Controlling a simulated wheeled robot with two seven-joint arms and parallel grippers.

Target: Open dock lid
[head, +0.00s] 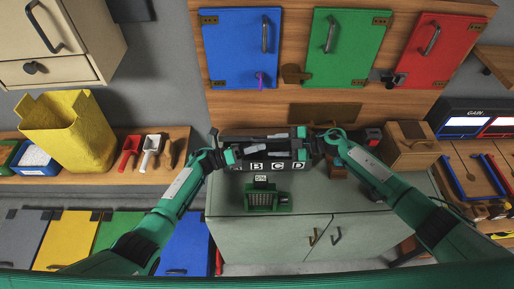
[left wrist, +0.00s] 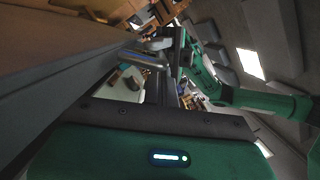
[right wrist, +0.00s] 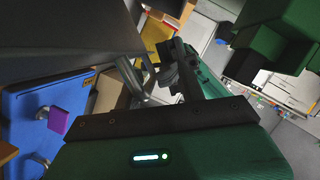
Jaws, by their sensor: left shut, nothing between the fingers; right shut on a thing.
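The dock (head: 270,167), a dark box with white letter labels including B, C and D on its front, stands on the grey-green cabinet top. Its grey lid parts are largely hidden between my grippers, and I cannot tell how far any lid is raised. My left gripper (head: 232,154) is shut and empty at the dock's left side; it also shows in the left wrist view (left wrist: 165,62). My right gripper (head: 302,146) is at the dock's right side, shut on a dark curved handle (right wrist: 130,77) that shows in the right wrist view. The fingertips are partly hidden.
A green device (head: 268,200) stands on the cabinet top (head: 225,195) in front of the dock. Blue (head: 235,45), green (head: 350,45) and red (head: 440,50) doors hang on the wooden wall behind. A brown box (head: 408,148) stands right. The cabinet's front left top is clear.

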